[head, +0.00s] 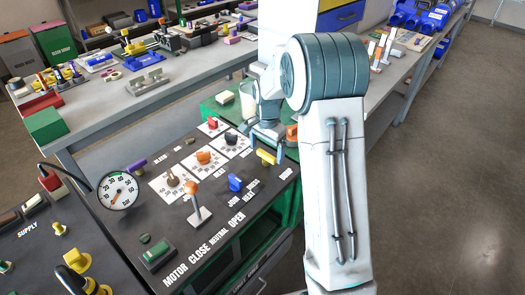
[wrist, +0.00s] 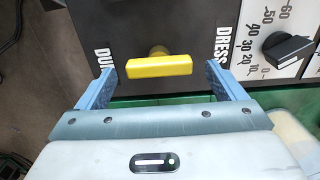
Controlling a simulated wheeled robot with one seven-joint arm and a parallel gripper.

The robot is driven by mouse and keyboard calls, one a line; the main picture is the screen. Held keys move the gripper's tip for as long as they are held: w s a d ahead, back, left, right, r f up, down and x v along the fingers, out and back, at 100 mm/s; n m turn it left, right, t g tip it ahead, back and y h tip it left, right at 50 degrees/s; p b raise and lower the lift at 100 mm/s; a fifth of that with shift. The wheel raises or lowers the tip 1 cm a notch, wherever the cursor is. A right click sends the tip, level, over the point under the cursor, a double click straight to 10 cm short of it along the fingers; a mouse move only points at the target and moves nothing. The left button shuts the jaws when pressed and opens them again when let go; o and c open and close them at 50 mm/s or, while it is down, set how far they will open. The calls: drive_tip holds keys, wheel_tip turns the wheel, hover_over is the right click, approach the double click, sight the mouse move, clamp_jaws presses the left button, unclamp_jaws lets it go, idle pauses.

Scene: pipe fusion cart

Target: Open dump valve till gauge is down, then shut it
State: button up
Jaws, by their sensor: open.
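The dump valve has a yellow bar handle (head: 266,156) on the black control panel. In the wrist view the yellow handle (wrist: 160,67) lies crosswise between a partly hidden "DUM" label and a "DRESS" label. My gripper (wrist: 160,76) is open, one finger off each end of the handle, with gaps at both sides. I cannot tell how far above the handle the fingertips are. In the head view my gripper (head: 266,138) is just behind the handle, partly hidden by my arm. The round white gauge (head: 118,190) stands at the panel's left; its orange needle is too small to read exactly.
A black pointer knob (wrist: 288,48) is right of the handle in the wrist view. A purple handle (head: 137,165) lies near the gauge.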

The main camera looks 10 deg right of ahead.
drive_tip(key=shift+f, duration=0.5)
drive_tip(key=c, duration=1)
